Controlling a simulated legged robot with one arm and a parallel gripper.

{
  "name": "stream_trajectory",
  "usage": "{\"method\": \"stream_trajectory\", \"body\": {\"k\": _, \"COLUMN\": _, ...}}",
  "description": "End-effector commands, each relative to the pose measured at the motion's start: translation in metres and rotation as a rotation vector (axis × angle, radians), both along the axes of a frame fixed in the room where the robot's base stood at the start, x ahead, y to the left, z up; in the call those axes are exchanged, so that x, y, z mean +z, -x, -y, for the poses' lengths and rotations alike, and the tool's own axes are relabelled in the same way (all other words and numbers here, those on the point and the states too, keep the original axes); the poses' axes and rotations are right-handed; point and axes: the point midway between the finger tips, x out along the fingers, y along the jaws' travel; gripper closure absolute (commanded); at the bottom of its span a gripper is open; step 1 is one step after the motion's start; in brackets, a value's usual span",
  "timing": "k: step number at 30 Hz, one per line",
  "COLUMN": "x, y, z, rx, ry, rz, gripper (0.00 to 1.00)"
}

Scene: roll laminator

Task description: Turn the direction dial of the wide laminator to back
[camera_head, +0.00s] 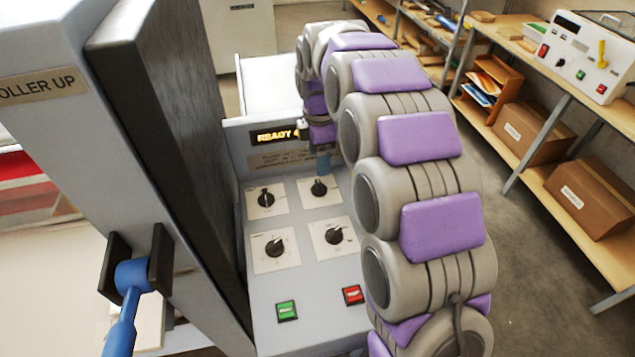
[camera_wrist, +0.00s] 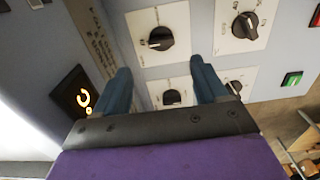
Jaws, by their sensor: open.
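The wide laminator's control panel (camera_head: 310,280) carries two rows of black dials on white plates. In the head view these are an upper left dial (camera_head: 266,199), upper right dial (camera_head: 319,187), lower left dial (camera_head: 275,246) and lower right dial (camera_head: 334,235). Their labels are too small to read, so I cannot tell which is the direction dial. My gripper (camera_head: 323,163) is just behind the upper right dial, partly hidden by my arm. In the wrist view my gripper (camera_wrist: 160,72) is open and empty, with the upper right dial (camera_wrist: 160,39) beyond its fingertips.
A green button (camera_head: 287,311) and a red button (camera_head: 353,294) sit below the dials. A tall grey housing with a blue lever (camera_head: 130,285) stands left. Shelves with cardboard boxes (camera_head: 533,132) and a smaller machine (camera_head: 590,55) stand right.

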Motion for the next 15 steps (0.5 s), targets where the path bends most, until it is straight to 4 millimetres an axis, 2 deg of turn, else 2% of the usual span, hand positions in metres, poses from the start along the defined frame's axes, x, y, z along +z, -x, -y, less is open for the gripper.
{"method": "stream_trajectory", "body": {"k": 1, "x": -0.014, "y": 0.002, "z": 0.001, "rx": 0.000, "ry": 0.002, "rz": -0.008, "gripper": 0.28}}
{"method": "stream_trajectory", "body": {"k": 6, "x": -0.047, "y": 0.001, "z": -0.002, "rx": -0.001, "ry": 0.004, "rz": -0.005, "gripper": 0.28}}
{"method": "stream_trajectory", "body": {"k": 12, "x": -0.078, "y": 0.001, "z": -0.003, "rx": -0.001, "ry": 0.005, "rz": -0.006, "gripper": 0.28}}
{"method": "stream_trajectory", "body": {"k": 15, "x": -0.087, "y": 0.002, "z": -0.003, "rx": -0.001, "ry": 0.005, "rz": -0.007, "gripper": 0.28}}
